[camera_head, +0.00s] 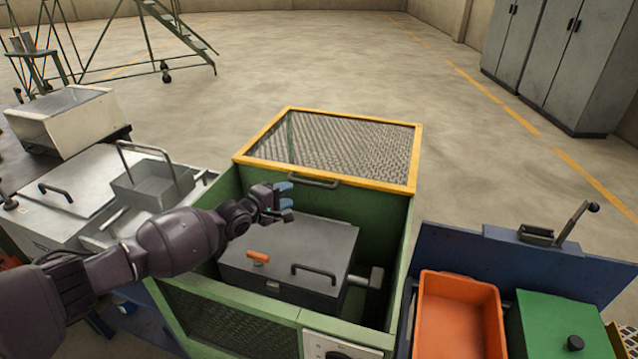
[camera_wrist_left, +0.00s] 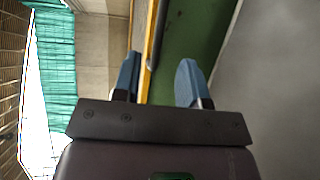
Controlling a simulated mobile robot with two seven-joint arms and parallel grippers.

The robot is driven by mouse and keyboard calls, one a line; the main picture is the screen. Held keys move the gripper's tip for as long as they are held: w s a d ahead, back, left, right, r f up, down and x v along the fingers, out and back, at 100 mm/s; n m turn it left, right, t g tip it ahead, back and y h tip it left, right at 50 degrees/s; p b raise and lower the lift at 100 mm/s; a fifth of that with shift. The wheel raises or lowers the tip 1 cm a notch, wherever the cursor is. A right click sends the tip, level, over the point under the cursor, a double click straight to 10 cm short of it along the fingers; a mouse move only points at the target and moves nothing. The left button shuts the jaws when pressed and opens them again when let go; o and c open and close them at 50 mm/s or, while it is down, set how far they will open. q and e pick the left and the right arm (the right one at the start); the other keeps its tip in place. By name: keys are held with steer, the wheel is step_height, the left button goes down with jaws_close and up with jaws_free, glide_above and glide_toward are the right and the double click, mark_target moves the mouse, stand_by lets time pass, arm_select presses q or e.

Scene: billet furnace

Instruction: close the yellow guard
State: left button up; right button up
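The yellow guard (camera_head: 254,160) is a yellow-framed mesh panel over the far part of a green box (camera_head: 399,240). The near part of the box is uncovered. A dark bar handle (camera_head: 313,180) is on the guard's near edge. My left gripper (camera_head: 284,201) is open and empty, just left of and nearer than this handle, over the box opening. In the left wrist view the blue fingertips (camera_wrist_left: 158,78) are apart, with the yellow frame edge (camera_wrist_left: 152,50) and the dark handle (camera_wrist_left: 158,35) beyond the gap between them. My right gripper is not in view.
Left stands a bench with a metal basket (camera_head: 150,190). Right are an orange bin (camera_head: 459,310) and a green lid (camera_head: 560,325).

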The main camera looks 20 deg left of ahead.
mark_target(311, 184)
arm_select(q)
steer(key=b+x, duration=0.1)
steer(key=x, duration=0.1)
steer(key=f+b+x, duration=0.1)
steer(key=b+x, duration=0.1)
steer(key=x, duration=0.1)
steer(key=shift+w, duration=0.15)
steer(key=b+x, duration=0.1)
steer(key=x, duration=0.1)
steer(key=b+x, duration=0.2)
steer(key=x, duration=0.1)
steer(key=shift+r, duration=0.2)
steer(key=shift+w+r, duration=0.1)
steer(key=shift+c, duration=0.3)
jaws_close()
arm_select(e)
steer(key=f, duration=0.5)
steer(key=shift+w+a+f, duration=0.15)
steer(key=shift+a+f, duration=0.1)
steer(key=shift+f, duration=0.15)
